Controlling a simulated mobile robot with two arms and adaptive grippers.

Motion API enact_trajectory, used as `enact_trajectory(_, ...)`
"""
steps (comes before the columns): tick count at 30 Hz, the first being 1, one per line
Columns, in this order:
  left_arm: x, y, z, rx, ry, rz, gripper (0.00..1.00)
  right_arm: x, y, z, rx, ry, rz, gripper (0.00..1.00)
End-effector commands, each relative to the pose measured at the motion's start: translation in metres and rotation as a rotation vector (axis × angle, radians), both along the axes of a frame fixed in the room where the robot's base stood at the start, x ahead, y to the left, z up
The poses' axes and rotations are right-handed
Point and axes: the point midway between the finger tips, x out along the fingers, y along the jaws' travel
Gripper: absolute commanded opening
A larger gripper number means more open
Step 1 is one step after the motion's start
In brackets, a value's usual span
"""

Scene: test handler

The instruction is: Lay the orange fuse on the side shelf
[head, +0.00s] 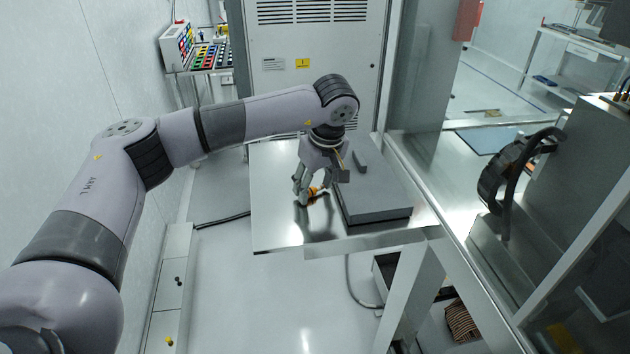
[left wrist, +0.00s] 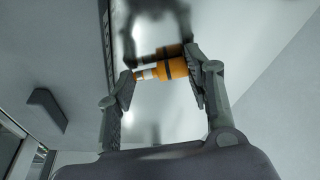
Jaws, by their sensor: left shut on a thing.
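The orange fuse (left wrist: 173,65) lies between the two fingers of my left gripper (left wrist: 165,78), which is shut on it. It is orange with a dark band and a pale ring. In the head view the left gripper (head: 311,196) points down just above the shiny metal side shelf (head: 275,225), beside a grey block. Only a little of the orange fuse (head: 314,192) shows there, behind the fingers. I cannot tell whether the fuse touches the shelf. My right gripper is not in view.
A flat grey block (head: 375,200) takes up the right part of the shelf. A tall grey cabinet (head: 310,100) stands behind it. The shelf's front left part is bare. A rack of coloured pieces (head: 208,57) stands at the back left.

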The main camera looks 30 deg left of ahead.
Motion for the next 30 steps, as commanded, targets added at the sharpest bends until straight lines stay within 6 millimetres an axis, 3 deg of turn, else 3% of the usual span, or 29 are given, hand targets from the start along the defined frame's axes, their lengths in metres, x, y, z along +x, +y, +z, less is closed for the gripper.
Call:
enact_trajectory(8,0.000,0.000,-0.005,0.000,0.000,0.000,0.33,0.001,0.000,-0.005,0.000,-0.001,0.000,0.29)
enact_trajectory(9,0.000,0.000,-0.005,0.000,0.000,0.000,0.48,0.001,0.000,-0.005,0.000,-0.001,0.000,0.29)
enact_trajectory(13,0.000,0.000,-0.004,0.000,0.000,0.000,0.56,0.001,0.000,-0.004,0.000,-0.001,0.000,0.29)
enact_trajectory(23,0.000,0.000,0.000,0.000,-0.001,0.000,0.56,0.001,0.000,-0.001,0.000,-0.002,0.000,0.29)
enact_trajectory(26,0.000,-0.002,0.006,-0.001,-0.003,-0.001,0.56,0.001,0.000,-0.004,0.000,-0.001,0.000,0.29)
enact_trajectory(30,-0.003,-0.008,0.030,-0.002,-0.005,-0.003,0.56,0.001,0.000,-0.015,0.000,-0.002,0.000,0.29)
